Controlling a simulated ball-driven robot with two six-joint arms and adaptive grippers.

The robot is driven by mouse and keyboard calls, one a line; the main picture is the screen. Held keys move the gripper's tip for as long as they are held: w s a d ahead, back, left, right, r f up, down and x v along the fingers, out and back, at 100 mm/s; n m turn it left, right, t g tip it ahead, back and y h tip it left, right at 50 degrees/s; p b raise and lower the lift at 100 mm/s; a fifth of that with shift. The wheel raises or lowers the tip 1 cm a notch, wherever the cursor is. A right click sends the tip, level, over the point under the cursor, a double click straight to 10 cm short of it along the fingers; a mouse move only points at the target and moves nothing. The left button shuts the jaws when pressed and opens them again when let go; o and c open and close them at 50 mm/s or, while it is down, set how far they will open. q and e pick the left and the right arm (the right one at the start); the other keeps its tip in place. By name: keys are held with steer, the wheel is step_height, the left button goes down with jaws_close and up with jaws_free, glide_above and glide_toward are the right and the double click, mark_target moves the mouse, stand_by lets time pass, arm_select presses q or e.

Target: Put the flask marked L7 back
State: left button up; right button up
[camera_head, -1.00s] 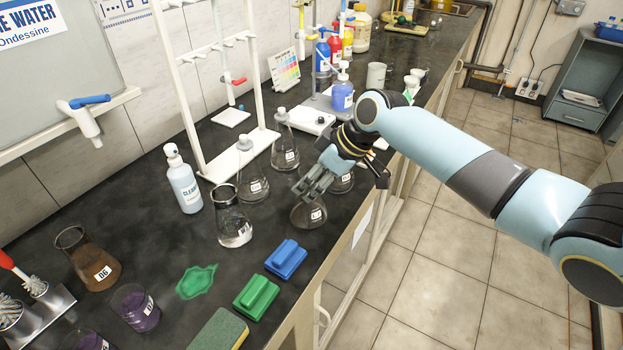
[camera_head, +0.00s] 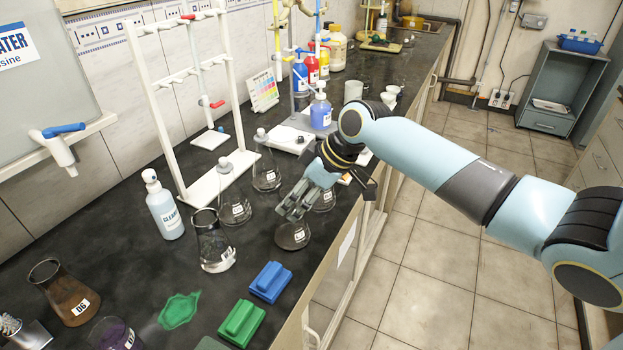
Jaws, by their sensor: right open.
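My right gripper (camera_head: 293,203) is open, at the neck of a clear conical flask (camera_head: 292,238) near the bench's front edge. Its fingers hide the flask's upper part; I cannot tell whether they touch it. This flask has a small white label too small to read surely, so I cannot confirm L7. Another clear flask (camera_head: 325,203) stands just behind, partly hidden by the gripper. Two stoppered clear flasks (camera_head: 234,209) (camera_head: 266,178) stand by the white rack (camera_head: 220,187). A labelled open flask (camera_head: 214,254) stands nearer. My left gripper is out of view.
Blue (camera_head: 270,281) and green (camera_head: 241,322) blocks lie near the front edge, beside a green puddle (camera_head: 178,310). A brown flask (camera_head: 68,297) stands at left. A blue pump bottle (camera_head: 320,112) stands behind the gripper.

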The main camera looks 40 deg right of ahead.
steer(key=v, duration=1)
steer(key=s+d+f+m+g+h, duration=0.1)
steer(key=s+d+f+m+h, duration=0.3)
steer(key=f, duration=0.9)
steer(key=s+d+f+m, duration=0.25)
steer(key=s+f, duration=0.35)
steer(key=f, duration=0.7)
steer(key=s+a+f+g, duration=0.1)
steer(key=s+a+f, duration=0.2)
steer(key=s+f, duration=0.3)
steer(key=s+a+f+g, duration=0.1)
steer(key=s+a+f, duration=0.3)
steer(key=s, duration=1)
steer(key=s+a+f+g, duration=0.1)
steer(key=s+a+f, duration=0.2)
steer(key=s+f, duration=0.4)
steer(key=s, duration=0.3)
steer(key=shift+f, duration=0.3)
steer(key=shift+a, duration=0.1)
step_height(320, 180, down, 18)
steer(key=s+b, duration=0.1)
steer(key=b, duration=1.6)
steer(key=shift+r+g+b, duration=0.2)
steer(key=shift+g+b, duration=0.1)
steer(key=shift+b, duration=0.1)
